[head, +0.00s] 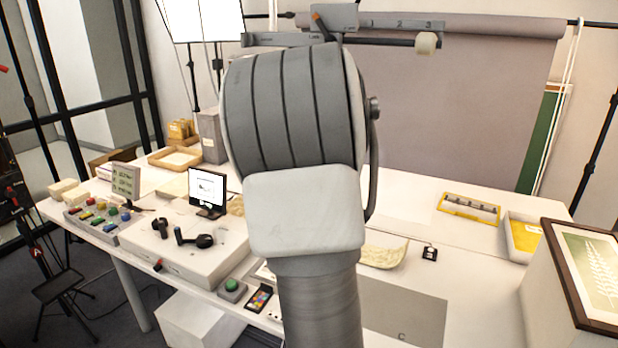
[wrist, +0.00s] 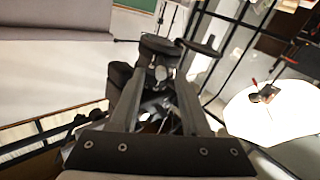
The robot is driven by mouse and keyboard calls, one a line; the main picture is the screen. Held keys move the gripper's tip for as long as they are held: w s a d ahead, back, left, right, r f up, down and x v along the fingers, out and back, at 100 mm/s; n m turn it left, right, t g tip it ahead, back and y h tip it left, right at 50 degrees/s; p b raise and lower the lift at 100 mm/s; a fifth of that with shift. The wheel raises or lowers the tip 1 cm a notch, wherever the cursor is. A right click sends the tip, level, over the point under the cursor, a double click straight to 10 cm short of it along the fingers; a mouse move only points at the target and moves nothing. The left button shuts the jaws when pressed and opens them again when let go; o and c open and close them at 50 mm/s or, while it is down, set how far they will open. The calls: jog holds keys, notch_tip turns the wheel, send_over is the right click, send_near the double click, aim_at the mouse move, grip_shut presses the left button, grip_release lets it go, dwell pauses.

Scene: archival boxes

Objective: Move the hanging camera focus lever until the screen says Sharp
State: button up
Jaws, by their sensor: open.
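A grey fixture with an overhead bar (head: 385,22) hangs at the top of the head view, its bar marked with small numerals. My arm hides the gripper in the head view.
A control panel with black knobs (head: 190,238), coloured buttons (head: 95,215) and a green button (head: 232,286) sit on the table. A yellow tray (head: 468,208) and a framed print (head: 590,270) are at right. A softbox (head: 202,18) stands at upper left.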

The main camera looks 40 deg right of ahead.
jog(key=v, duration=1.3)
jog(key=shift+b, duration=0.45)
jog(key=s+a+f+g+y+p, duration=0.1)
jog(key=a+g+y, duration=0.15)
jog(key=a, duration=0.45)
jog(key=s+a+f+g+y, duration=0.1)
jog(key=a+g, duration=0.3)
jog(key=a, duration=0.4)
jog(key=s+a+f+n+g+y, duration=0.2)
jog(key=s+a+g+y, duration=0.1)
jog(key=s+a, duration=0.9)
jog(key=shift+a+f+g+p, duration=0.3)
jog(key=shift+a+f+g, duration=0.1)
jog(key=shift+a+g, duration=0.45)
jog(key=shift+s, duration=0.15)
